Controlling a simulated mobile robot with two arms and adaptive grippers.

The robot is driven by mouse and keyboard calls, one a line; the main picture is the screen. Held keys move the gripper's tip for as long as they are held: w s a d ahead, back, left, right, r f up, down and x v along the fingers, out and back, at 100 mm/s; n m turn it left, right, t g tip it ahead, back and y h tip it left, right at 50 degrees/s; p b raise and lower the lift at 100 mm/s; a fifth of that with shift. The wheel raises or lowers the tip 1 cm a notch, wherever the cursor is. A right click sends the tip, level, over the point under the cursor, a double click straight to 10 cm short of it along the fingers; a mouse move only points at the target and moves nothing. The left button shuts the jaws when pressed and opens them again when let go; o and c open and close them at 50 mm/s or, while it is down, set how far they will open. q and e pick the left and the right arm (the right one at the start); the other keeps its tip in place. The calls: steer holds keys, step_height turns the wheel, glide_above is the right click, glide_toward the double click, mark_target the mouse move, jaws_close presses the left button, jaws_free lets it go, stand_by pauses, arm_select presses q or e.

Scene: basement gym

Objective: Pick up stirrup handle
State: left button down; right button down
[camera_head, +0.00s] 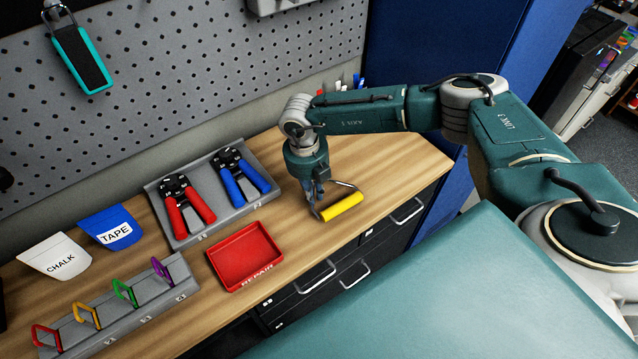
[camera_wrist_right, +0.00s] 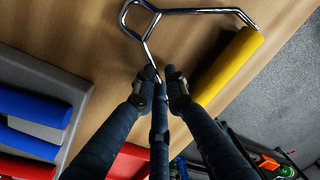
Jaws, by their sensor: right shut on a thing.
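The stirrup handle has a yellow cylindrical grip (camera_head: 342,207) and a bent chrome frame. It is at the right part of the wooden bench, near the front edge. My right gripper (camera_head: 316,198) points down at the frame's left side. In the right wrist view the yellow grip (camera_wrist_right: 228,65) lies to the right, and the chrome frame (camera_wrist_right: 188,11) runs across the top and down to the fingertips. My right gripper (camera_wrist_right: 161,84) is shut on the frame, its fingers hiding the part held. I cannot tell whether the handle is lifted. My left gripper is not in view.
A red tray (camera_head: 246,257) and a grey tray (camera_head: 186,241) with red and blue pliers are left of the handle. A grey rack (camera_head: 137,310) holds several coloured carabiners.

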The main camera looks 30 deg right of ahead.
step_height(320, 180, up, 20)
steer(key=b, duration=0.6)
steer(key=shift+f, duration=0.25)
steer(key=shift+w, duration=0.15)
